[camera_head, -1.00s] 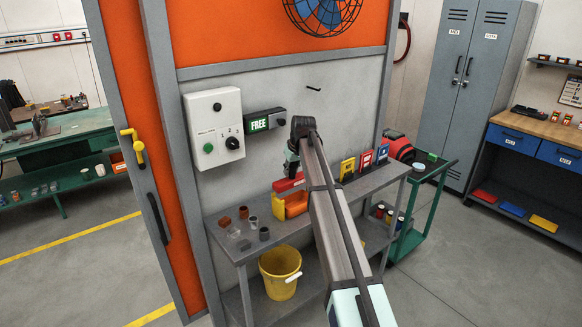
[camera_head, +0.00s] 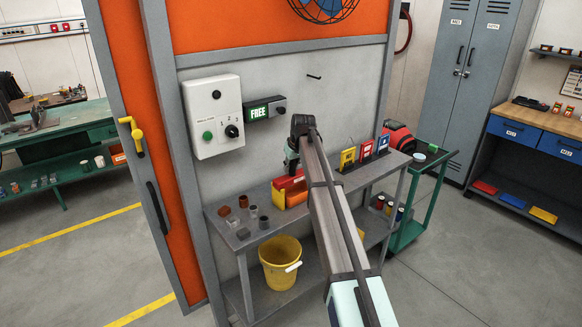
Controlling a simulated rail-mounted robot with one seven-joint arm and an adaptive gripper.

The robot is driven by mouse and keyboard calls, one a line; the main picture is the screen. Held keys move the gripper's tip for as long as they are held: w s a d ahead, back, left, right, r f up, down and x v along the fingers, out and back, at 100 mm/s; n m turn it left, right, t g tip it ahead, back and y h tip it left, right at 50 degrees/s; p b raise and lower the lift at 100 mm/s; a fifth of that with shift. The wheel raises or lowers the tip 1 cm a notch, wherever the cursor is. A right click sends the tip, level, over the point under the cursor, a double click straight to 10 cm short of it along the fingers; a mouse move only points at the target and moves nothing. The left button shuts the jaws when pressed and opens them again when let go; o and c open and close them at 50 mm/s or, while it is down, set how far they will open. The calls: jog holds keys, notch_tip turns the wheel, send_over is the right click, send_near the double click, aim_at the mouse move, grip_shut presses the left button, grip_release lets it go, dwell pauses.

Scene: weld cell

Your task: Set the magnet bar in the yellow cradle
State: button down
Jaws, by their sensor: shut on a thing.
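The red magnet bar (camera_head: 288,182) is at the yellow cradle (camera_head: 279,198), on the upper shelf of the grey bench. The bar lies low against the top of the cradle and hides part of it; I cannot tell whether it rests fully in it. My gripper (camera_head: 291,172) is over the bar and shut on it, coming down from above. The fingertips are small and partly hidden by my own arm, which also covers the right part of the cradle.
Small brown and grey cups (camera_head: 243,222) stand left of the cradle on the bench (camera_head: 222,238). Yellow, red and blue upright cards (camera_head: 366,154) stand to the right. A yellow bucket (camera_head: 280,262) is on the lower shelf. A control box (camera_head: 213,116) hangs on the wall behind.

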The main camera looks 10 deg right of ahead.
jog(key=shift+f, duration=0.15)
dwell(0.6)
jog(key=shift+c, duration=0.4)
grip_release()
jog(key=shift+s, duration=0.1)
dwell(0.5)
jog(key=p+v, duration=0.3)
jog(key=v, duration=0.6)
dwell(1.2)
